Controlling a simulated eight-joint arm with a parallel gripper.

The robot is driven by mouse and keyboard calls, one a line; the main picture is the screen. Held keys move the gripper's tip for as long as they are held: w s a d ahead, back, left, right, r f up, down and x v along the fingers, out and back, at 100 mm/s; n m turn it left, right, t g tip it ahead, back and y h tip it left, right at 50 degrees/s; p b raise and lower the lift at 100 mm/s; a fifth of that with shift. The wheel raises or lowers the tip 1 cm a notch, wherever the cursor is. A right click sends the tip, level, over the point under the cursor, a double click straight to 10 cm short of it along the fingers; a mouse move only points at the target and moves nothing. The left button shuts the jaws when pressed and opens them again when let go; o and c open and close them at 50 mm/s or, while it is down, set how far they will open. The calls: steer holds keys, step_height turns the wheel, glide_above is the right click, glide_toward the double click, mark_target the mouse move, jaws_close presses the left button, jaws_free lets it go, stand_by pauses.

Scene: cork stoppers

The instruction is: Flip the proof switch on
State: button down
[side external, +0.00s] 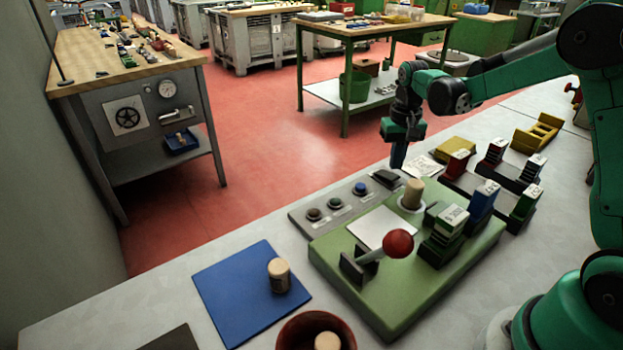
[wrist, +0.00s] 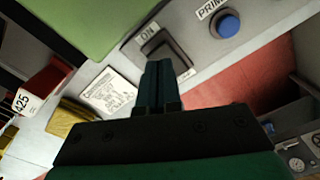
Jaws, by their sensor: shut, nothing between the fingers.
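The switch is a dark rocker (side external: 387,179) at the far right end of a grey control panel (side external: 325,207). In the wrist view the black rocker (wrist: 167,44) sits in a light plate with the label "ON" beside it. My gripper (side external: 398,166) points down just above and slightly to the right of the rocker in the side view. In the wrist view its dark shut fingers (wrist: 158,68) hold nothing and cover part of the switch. I cannot tell whether they touch it, or which way the rocker is tilted.
A blue button (wrist: 227,23) labelled "PRIM..." is beside the switch. A green base (side external: 400,300) carries a red-knobbed lever (side external: 398,243), a cork (side external: 413,193) and labelled blocks. A printed card (wrist: 108,93) and yellow block (side external: 455,165) lie nearby. A blue mat (side external: 235,305) holds another cork.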

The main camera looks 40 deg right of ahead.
mark_target(393, 177)
steer(key=shift+f, duration=1.25)
stand_by(0.4)
steer(key=shift+r, duration=3.5)
steer(key=shift+a+r, duration=0.1)
steer(key=s+a+r+n+t, duration=0.3)
steer(key=s+a+n+t, duration=0.3)
steer(key=s+a, duration=0.4)
steer(key=a+t, duration=0.1)
steer(key=a, duration=0.1)
steer(key=shift+a+r, duration=0.2)
steer(key=shift+a, duration=0.2)
